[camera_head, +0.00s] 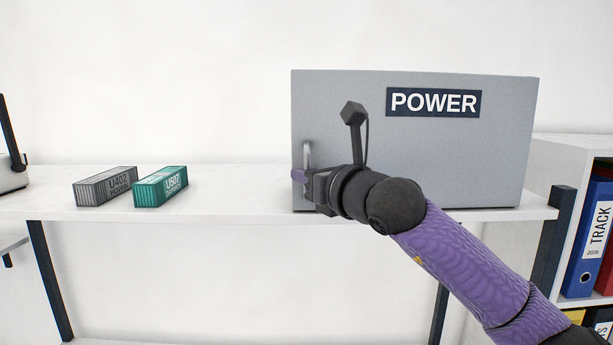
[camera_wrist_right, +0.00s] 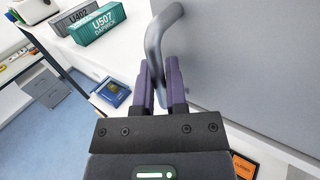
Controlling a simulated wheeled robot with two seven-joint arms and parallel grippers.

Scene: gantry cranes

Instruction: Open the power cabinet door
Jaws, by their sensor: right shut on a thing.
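The grey power cabinet (camera_head: 430,160) stands on the white shelf, and its door, with a dark "POWER" label, looks closed. A vertical metal handle (camera_head: 307,155) is on the left side of the door. It also shows in the right wrist view as a bent grey bar (camera_wrist_right: 155,45). My right gripper (camera_head: 300,177) is at the handle, its purple fingers (camera_wrist_right: 160,85) on both sides of the lower part of the bar, shut on it. The wrist hides the lower handle in the head view. My left gripper is not in view.
A grey container (camera_head: 105,187) and a green container (camera_head: 160,186) stand on the white shelf (camera_head: 235,200) to the left of the cabinet. Shelf room between them and the cabinet is clear. Binders (camera_head: 592,235) stand in a bookcase at right.

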